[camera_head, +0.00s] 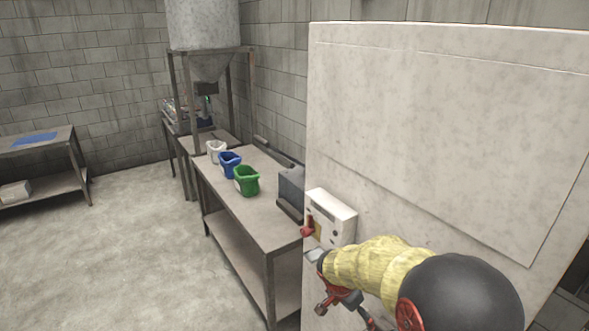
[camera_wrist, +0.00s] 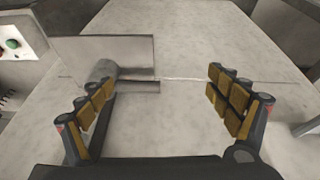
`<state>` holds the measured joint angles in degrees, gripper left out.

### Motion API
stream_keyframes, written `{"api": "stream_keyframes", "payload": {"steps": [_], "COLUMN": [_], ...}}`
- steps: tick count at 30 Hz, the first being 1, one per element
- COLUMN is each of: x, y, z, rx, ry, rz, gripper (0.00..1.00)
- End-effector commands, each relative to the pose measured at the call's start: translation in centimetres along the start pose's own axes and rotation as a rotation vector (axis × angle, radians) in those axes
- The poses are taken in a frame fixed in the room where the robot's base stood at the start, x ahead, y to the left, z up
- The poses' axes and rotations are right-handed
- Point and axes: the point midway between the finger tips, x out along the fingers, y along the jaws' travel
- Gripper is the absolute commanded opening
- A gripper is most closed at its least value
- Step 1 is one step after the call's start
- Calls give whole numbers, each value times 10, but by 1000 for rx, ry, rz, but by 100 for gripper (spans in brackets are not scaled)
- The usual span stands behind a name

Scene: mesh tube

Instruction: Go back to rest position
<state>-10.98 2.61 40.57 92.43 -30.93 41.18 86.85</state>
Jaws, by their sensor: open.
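My gripper (camera_wrist: 162,108) is open and empty in the wrist view, its two padded fingers spread wide apart. Beyond the fingers is a pale, worn flat panel with a grey metal piece (camera_wrist: 125,72) attached near its left part. In the head view my arm reaches in from the lower right, in front of a large pale cabinet (camera_head: 440,130). The gripper end (camera_head: 340,297) is low beside the cabinet, partly hidden by the arm, so its fingers are hard to make out there.
A white control box (camera_head: 332,217) sticks out from the cabinet close to my arm. A table (camera_head: 262,222) left of it carries white (camera_head: 216,150), blue (camera_head: 230,163) and green (camera_head: 247,181) bins. A hopper (camera_head: 204,25) stands behind. The floor (camera_head: 130,250) at left is clear.

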Motion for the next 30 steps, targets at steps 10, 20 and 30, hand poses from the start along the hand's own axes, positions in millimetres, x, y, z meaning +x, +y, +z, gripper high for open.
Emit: {"api": "stream_keyframes", "payload": {"steps": [10, 20, 30], "x": [6, -42, -158], "y": [19, 83, 181], "z": [16, 51, 80], "rx": [-265, -677, -976], "ry": [-47, -175, -148], "rz": [40, 22, -226], "gripper": [90, 90, 90]}}
